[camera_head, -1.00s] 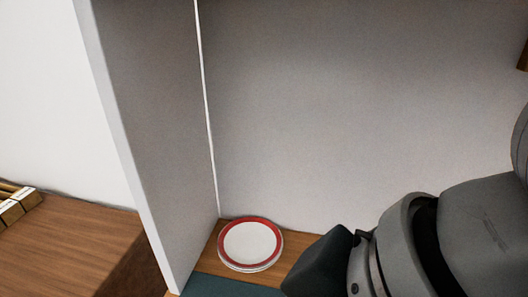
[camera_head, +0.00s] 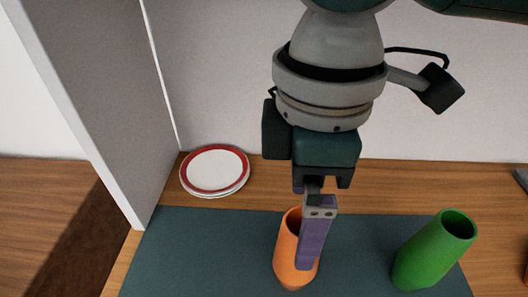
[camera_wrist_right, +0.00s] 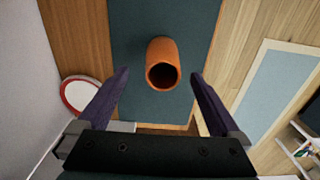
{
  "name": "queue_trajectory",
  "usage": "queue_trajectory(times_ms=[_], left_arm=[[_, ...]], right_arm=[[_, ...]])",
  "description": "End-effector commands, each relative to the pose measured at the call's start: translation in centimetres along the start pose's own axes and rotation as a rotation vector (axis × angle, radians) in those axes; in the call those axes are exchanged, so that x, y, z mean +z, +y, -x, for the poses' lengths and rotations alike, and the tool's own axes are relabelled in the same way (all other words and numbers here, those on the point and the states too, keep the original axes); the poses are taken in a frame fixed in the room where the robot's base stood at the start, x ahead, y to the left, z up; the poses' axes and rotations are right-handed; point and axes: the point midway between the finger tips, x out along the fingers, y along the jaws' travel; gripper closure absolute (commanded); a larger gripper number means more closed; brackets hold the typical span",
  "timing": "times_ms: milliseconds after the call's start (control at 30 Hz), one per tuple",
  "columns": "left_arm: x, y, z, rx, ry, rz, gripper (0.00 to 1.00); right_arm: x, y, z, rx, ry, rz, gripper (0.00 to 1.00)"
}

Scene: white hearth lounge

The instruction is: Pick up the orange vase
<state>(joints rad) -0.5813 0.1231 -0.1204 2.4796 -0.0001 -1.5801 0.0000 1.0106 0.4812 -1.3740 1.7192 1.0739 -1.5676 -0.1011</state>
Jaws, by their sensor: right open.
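The orange vase (camera_head: 284,262) stands on a dark teal mat (camera_head: 190,250), partly hidden behind a purple finger of my right gripper (camera_head: 312,240) in the head view. In the right wrist view the vase (camera_wrist_right: 162,62) shows its open round mouth, beyond and between the two spread fingers. My right gripper (camera_wrist_right: 158,98) is open and empty. The vase appears clear of both fingers there. My left gripper is not in view.
A green vase (camera_head: 434,250) stands on the mat to the right. White plates with a red rim (camera_head: 215,170) sit at the back left, near a white side panel (camera_head: 85,90). Bare mat lies left of the orange vase.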

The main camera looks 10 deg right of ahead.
Motion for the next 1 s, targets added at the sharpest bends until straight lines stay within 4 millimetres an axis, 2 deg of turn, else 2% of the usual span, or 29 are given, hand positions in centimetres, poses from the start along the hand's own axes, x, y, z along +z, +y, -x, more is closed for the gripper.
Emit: queue_trajectory(times_ms=[333,633,1000], left_arm=[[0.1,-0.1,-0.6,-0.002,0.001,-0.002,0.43],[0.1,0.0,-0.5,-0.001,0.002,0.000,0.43],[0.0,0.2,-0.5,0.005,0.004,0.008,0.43]], right_arm=[[0.2,-0.5,-4.8,-0.002,-0.001,-0.001,0.00],[0.2,-0.4,-5.3,0.001,0.001,0.001,0.00],[0.2,-0.4,-5.3,0.001,0.001,0.001,0.42]])
